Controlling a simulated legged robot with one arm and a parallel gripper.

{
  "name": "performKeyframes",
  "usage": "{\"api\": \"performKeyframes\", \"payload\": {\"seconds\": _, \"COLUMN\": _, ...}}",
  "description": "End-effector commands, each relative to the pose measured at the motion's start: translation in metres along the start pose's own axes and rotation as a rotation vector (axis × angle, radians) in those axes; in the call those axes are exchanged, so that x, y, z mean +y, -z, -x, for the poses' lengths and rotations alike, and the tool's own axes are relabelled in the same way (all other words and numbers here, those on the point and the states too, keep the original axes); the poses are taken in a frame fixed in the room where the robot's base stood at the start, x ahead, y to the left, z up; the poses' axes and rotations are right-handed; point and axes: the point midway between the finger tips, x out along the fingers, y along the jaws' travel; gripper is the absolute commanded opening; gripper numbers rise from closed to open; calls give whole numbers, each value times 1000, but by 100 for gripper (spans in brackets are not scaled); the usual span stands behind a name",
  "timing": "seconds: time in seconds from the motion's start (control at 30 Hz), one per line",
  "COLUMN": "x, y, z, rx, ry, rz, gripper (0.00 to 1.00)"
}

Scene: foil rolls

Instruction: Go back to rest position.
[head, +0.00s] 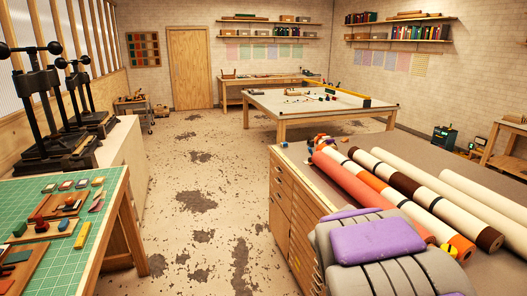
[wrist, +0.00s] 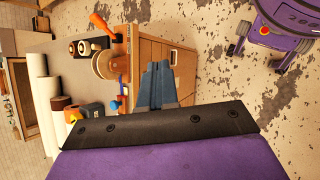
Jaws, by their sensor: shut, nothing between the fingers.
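My gripper (wrist: 157,68) shows in the wrist view with its two grey-blue fingers together and nothing between them. It is apart from the wooden drawer cabinet (wrist: 172,52) behind it in that picture. In the head view my purple and grey arm is at the lower right, in front of the cabinet top, and the fingers are not visible there.
Small coloured items (head: 322,142) sit at the cabinet's far corner. A workbench with a green cutting mat (head: 100,205) and black presses (head: 45,140) stand left. A large table (head: 330,105) stands behind. The worn floor between them is clear.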

Motion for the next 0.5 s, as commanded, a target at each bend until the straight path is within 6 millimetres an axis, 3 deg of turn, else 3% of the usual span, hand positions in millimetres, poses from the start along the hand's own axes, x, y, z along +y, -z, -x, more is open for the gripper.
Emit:
{"api": "performKeyframes", "payload": {"seconds": 0.1, "x": -29, "y": -27, "z": 7, "rx": 55, "ry": 100, "rz": -80, "gripper": 0}}
{"api": "performKeyframes", "payload": {"seconds": 0.5, "x": -139, "y": -89, "z": 34, "rx": 223, "ry": 435, "rz": -268, "gripper": 0}}
